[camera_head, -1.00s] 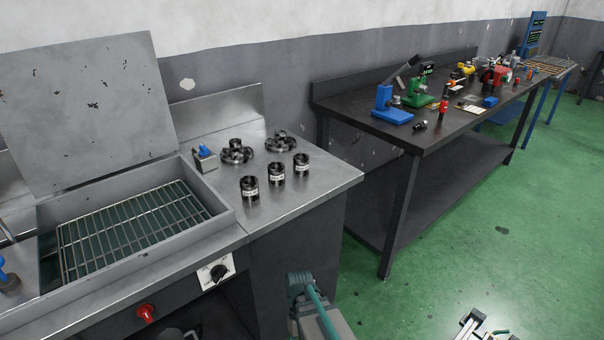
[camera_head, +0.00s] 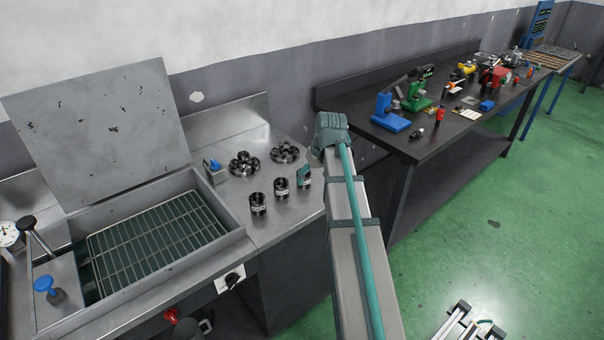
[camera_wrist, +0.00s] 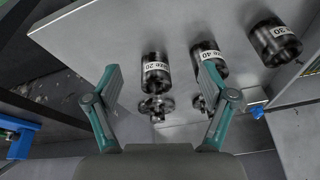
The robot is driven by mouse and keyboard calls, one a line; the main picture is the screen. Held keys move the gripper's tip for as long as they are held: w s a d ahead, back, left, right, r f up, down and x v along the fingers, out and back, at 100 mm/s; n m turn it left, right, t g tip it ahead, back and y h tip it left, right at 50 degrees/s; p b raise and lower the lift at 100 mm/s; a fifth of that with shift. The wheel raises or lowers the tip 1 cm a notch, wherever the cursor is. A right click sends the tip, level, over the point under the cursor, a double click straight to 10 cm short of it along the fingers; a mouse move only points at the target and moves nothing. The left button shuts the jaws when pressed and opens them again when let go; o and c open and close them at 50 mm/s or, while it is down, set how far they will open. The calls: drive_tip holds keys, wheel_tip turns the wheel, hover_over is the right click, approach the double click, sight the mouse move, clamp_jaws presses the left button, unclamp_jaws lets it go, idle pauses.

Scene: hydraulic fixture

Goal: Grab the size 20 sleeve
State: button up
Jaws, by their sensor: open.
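Three dark cylindrical sleeves with white labels stand in a row on the steel counter. In the wrist view, the left sleeve (camera_wrist: 155,72) seems to be labelled size 20, and the middle sleeve (camera_wrist: 209,62) seems to read size 40. In the head view, the left sleeve (camera_head: 258,205) and middle sleeve (camera_head: 281,188) stand clear; a teal finger (camera_head: 304,177) covers most of the rightmost one.
Flower-shaped dark parts (camera_head: 244,164) (camera_head: 285,151) and a small blue-topped block (camera_head: 215,172) stand behind the sleeves. An open basin with a wire rack (camera_head: 160,240) is at left. A dark workbench (camera_head: 440,135) with tools stands at right, beyond a gap.

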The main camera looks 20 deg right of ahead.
drive_tip(key=w+r+t, duration=0.1)
drive_tip(key=w+r, duration=0.2)
drive_tip(key=w, duration=0.2)
drive_tip(key=shift+h, duration=0.3)
drive_tip(key=shift+d+p+x, duration=0.2)
drive_tip(key=shift+p+x, duration=0.4)
drive_tip(key=shift+x, duration=2.05)
drive_tip(key=shift+d+p+x, duration=0.15)
drive_tip(key=shift+p+x, duration=0.4)
drive_tip(key=shift+x, duration=2.05)
clamp_jaws()
